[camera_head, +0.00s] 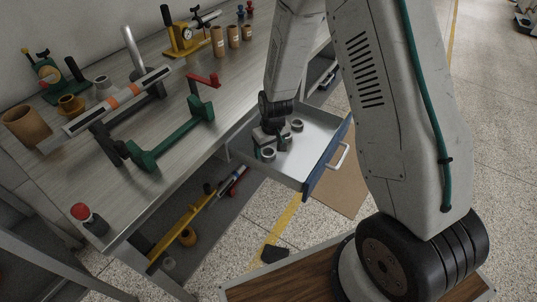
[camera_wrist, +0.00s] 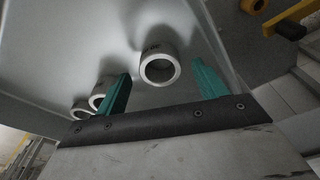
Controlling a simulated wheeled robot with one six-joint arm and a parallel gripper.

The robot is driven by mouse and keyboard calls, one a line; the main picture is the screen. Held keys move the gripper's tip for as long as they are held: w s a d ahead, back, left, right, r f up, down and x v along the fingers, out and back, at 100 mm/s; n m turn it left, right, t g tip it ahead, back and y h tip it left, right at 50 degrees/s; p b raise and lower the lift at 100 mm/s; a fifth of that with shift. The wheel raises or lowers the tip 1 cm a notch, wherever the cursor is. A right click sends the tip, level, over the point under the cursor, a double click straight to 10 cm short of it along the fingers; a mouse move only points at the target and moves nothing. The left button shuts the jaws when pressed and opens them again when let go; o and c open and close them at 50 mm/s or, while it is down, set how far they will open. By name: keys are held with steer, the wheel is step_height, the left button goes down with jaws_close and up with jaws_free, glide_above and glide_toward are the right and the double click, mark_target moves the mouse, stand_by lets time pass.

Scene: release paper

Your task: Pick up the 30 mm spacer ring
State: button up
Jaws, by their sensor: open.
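Three pale grey spacer rings lie in the open drawer (camera_head: 312,146). In the wrist view the largest-looking ring (camera_wrist: 160,66) lies ahead of my gripper (camera_wrist: 161,70), between the lines of its two green fingers. Two more rings, one (camera_wrist: 102,93) partly behind the left finger and one (camera_wrist: 81,111), lie further left. My gripper is open, with nothing between its fingers. In the head view it is down inside the drawer, its fingers mostly hidden, with one ring (camera_head: 268,153) near it and another (camera_head: 297,125) to its right. Faint marking shows on the largest-looking ring; sizes cannot be read.
The drawer walls enclose the rings closely, and its blue front (camera_head: 327,158) with a white handle (camera_head: 339,156) stands out from the bench (camera_head: 160,75). A lower shelf carries tools.

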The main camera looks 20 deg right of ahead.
steer(key=shift+w+f, duration=0.15)
steer(key=shift+f, duration=0.55)
steer(key=c, duration=1.1)
steer(key=shift+r, duration=0.15)
